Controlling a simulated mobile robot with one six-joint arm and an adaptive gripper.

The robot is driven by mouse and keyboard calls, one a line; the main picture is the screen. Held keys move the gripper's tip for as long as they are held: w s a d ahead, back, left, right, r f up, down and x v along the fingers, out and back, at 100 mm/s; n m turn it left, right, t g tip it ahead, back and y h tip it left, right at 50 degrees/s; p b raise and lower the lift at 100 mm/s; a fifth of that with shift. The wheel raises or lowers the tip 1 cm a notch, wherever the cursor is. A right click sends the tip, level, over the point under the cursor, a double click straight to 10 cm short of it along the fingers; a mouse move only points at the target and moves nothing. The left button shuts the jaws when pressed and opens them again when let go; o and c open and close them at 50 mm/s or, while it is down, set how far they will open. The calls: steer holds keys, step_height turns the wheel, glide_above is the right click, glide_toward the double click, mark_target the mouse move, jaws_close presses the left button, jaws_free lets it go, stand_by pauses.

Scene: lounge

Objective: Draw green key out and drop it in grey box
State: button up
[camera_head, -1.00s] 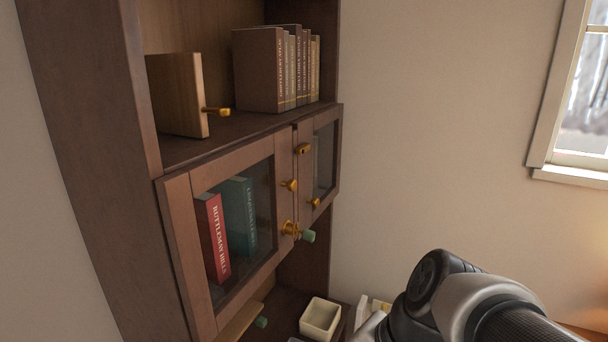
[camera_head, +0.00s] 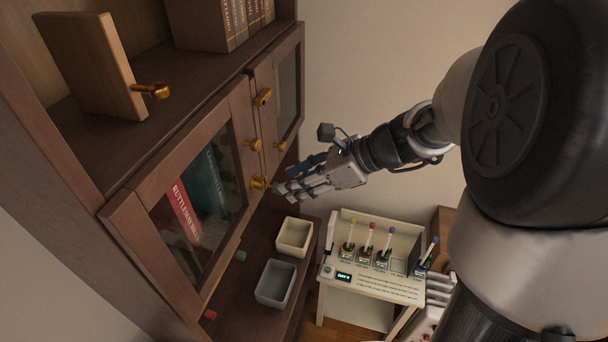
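The green key (camera_head: 275,188) shows as a small green patch beside a brass lock (camera_head: 258,183) low on the glass-doored cabinet. My gripper (camera_head: 283,190) reaches in from the right with its fingertips at the key. The fingers cover most of the key, and I cannot tell whether they are closed on it. The grey box (camera_head: 275,284) stands open and empty on the lower shelf, below my gripper.
A cream box (camera_head: 294,237) stands behind the grey box. Another green piece (camera_head: 240,255) and a red piece (camera_head: 210,315) show under the cabinet. A white stand (camera_head: 370,285) with several coloured-topped items is to the right. A wooden board (camera_head: 92,65) with a brass handle is above.

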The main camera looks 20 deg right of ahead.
mark_target(279, 193)
steer(key=shift+b+x, duration=1.25)
steer(key=shift+x, duration=1.7)
steer(key=shift+w, duration=0.1)
steer(key=shift+c, duration=0.4)
jaws_close()
steer(key=shift+o, duration=0.6)
jaws_free()
